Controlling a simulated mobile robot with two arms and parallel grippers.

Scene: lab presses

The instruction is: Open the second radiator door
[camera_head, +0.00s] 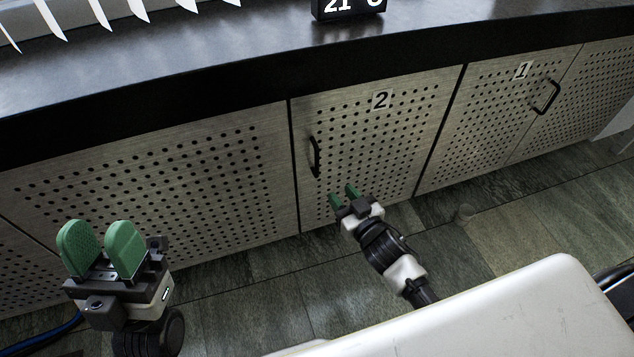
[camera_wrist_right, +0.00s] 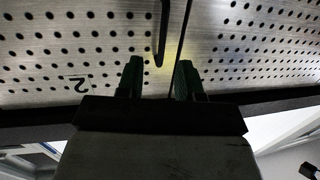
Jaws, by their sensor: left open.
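The second radiator door (camera_head: 385,145) is a perforated metallic panel marked "2" and looks closed, flush with its neighbours. Its black bar handle (camera_head: 316,157) is near the door's left edge. In the right wrist view, the door (camera_wrist_right: 75,45) appears upside down, with the handle (camera_wrist_right: 163,35) beyond the gap between the fingers. My right gripper (camera_head: 342,193) has green fingers, apart and empty, below and right of the handle in the head view. It also shows in the right wrist view (camera_wrist_right: 160,75). My left gripper (camera_head: 101,248) is open and empty at the lower left.
Door 1 (camera_head: 490,115) with its own black handle (camera_head: 546,97) is to the right. A plain perforated panel (camera_head: 150,180) is left of door 2. A dark countertop (camera_head: 250,65) overhangs the doors and carries a temperature display (camera_head: 348,8).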

